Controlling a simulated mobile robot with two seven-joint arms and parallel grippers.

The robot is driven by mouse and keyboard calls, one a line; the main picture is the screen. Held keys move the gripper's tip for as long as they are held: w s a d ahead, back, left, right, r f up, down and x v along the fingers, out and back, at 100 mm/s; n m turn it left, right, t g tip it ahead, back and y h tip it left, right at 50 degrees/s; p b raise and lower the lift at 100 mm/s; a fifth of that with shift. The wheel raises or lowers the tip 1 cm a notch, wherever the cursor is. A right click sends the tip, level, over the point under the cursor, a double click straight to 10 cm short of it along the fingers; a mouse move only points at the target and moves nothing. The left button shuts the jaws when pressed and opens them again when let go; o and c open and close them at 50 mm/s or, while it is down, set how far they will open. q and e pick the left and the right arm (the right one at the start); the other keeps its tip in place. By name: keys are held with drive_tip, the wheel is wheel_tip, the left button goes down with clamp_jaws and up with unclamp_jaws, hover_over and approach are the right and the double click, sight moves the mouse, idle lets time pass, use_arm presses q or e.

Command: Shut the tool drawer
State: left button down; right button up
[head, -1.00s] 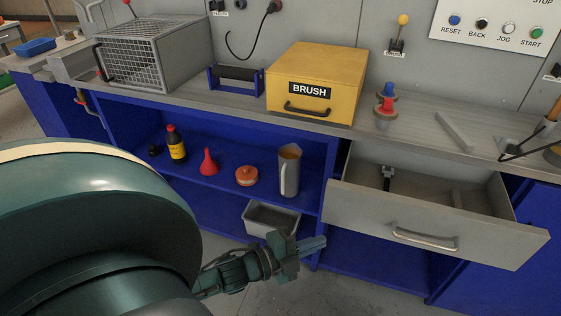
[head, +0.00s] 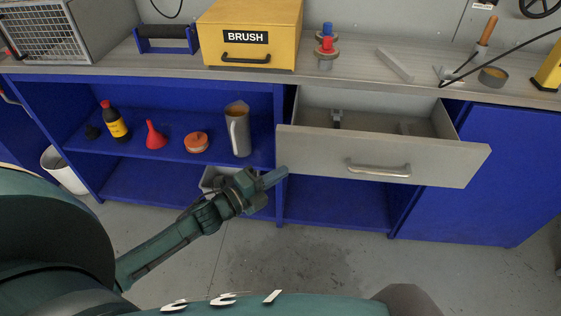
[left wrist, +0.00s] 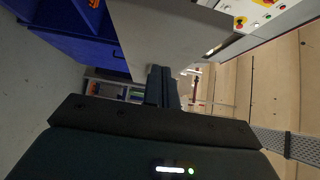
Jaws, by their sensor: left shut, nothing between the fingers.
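The tool drawer (head: 325,152) is a grey drawer pulled out from under the right part of the workbench. Its front has a bar handle (head: 379,169), and a few small items lie inside. My left gripper (head: 276,177) is shut and empty, just in front of the left end of the drawer front and slightly below it. In the left wrist view the shut fingers (left wrist: 162,85) point toward a broad grey panel (left wrist: 165,35), which looks like the drawer front. I cannot tell if they touch it. My right gripper is not in view.
A yellow BRUSH box (head: 249,32) stands on the workbench top (head: 345,78). The open blue shelf at left holds a bottle (head: 114,122), a red funnel (head: 155,135), a tin (head: 196,142) and a jug (head: 238,130). A grey bin (head: 213,179) sits below. The floor in front is clear.

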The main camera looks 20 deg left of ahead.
sight(293, 154)
use_arm(q)
drive_tip(key=w, duration=0.3)
drive_tip(key=shift+w+a, duration=0.3)
drive_tip(key=shift+a, duration=0.05)
drive_tip(key=shift+w, duration=0.3)
drive_tip(key=shift+a, duration=0.1)
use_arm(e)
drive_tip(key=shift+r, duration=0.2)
use_arm(q)
drive_tip(key=shift+w, duration=0.1)
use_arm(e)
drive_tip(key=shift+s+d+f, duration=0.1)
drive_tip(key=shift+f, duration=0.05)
